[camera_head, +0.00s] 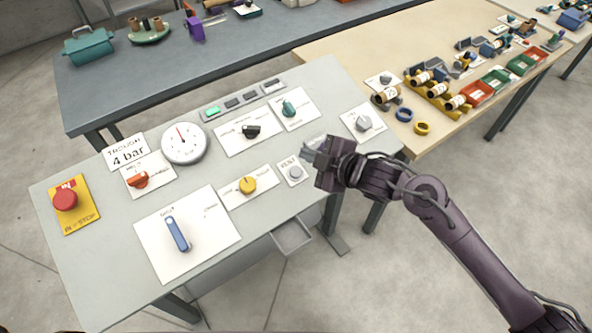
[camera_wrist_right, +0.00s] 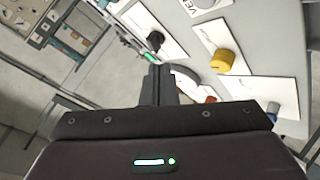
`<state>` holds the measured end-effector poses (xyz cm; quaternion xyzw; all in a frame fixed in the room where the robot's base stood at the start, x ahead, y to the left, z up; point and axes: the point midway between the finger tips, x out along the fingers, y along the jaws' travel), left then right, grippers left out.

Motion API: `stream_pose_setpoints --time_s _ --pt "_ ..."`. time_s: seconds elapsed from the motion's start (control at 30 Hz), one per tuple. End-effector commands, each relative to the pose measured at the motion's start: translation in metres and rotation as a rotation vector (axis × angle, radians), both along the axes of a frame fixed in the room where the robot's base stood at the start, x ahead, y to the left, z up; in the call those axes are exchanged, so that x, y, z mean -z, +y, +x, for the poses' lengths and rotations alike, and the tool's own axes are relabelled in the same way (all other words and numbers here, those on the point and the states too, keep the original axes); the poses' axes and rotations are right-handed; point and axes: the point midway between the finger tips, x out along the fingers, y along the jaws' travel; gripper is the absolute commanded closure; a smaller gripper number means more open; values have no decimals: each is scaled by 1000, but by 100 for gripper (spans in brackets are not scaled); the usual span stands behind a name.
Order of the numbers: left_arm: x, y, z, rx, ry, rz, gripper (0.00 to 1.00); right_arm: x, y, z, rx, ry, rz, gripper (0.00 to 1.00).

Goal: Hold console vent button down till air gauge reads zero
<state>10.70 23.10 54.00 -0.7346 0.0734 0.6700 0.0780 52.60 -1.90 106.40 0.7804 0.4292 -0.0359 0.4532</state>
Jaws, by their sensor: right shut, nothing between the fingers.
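The console (camera_head: 110,250) is a grey slanted panel. The vent button (camera_head: 295,173) is a small round grey button on a white label plate, right of centre. Its plate shows cut off at the top of the right wrist view, with the button (camera_wrist_right: 204,3) at the edge. The air gauge (camera_head: 184,142) is a round white dial; its red needle points up and slightly left, and its numbers are too small to read. My right gripper (camera_head: 312,153) is shut and empty, just above and right of the button in the picture, not covering it. Its closed fingers (camera_wrist_right: 160,85) show in the wrist view. My left gripper is out of view.
A yellow knob (camera_head: 247,185), a blue lever (camera_head: 177,233), a black knob (camera_head: 250,131) and a green knob (camera_head: 289,108) surround the button. A red stop button (camera_head: 65,199) is at far left. A wooden table (camera_head: 340,48) with several parts stands behind right.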

Motion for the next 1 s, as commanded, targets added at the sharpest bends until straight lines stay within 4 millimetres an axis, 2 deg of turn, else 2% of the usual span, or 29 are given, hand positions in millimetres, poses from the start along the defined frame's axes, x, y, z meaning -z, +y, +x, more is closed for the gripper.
stream_pose_setpoints --time_s 0.27,0.63,0.8,1.0 --pt "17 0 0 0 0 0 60 17 2 4 2 1 1 100" --pt "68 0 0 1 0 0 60 67 11 16 4 0 1 100" --pt "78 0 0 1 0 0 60 81 14 21 3 1 0 100" --pt "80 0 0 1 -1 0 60 84 16 22 2 1 1 100"
